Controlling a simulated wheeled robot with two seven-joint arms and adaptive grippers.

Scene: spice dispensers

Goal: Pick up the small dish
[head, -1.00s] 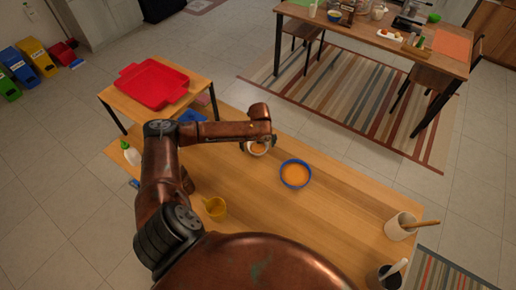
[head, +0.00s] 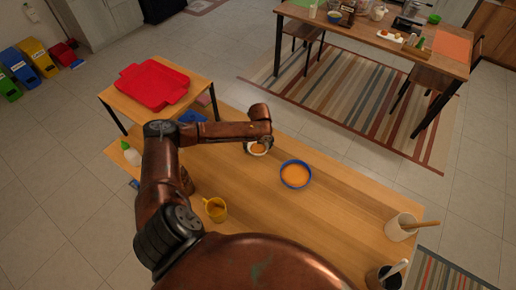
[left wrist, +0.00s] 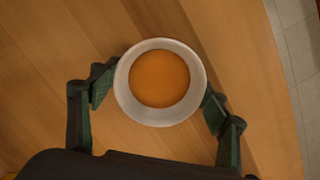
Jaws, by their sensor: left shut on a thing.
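The small dish (head: 258,148) is a white round bowl with an orange inside, near the far edge of the wooden table. In the left wrist view the dish (left wrist: 160,82) sits between the two fingers. My left gripper (left wrist: 157,90) is shut on it, one finger against each side of its rim. In the head view my left wrist partly covers the dish, and the fingers of my left gripper (head: 257,146) are mostly hidden. I cannot tell whether the dish touches the table. My right gripper is not in view.
A blue-rimmed bowl (head: 296,174) with an orange inside stands just right of the dish. A yellow cup (head: 215,209), a white container (head: 400,227) with a wooden handle and a dark pot (head: 384,279) stand nearer. A red tray (head: 152,84) is on a side table. The table's middle is clear.

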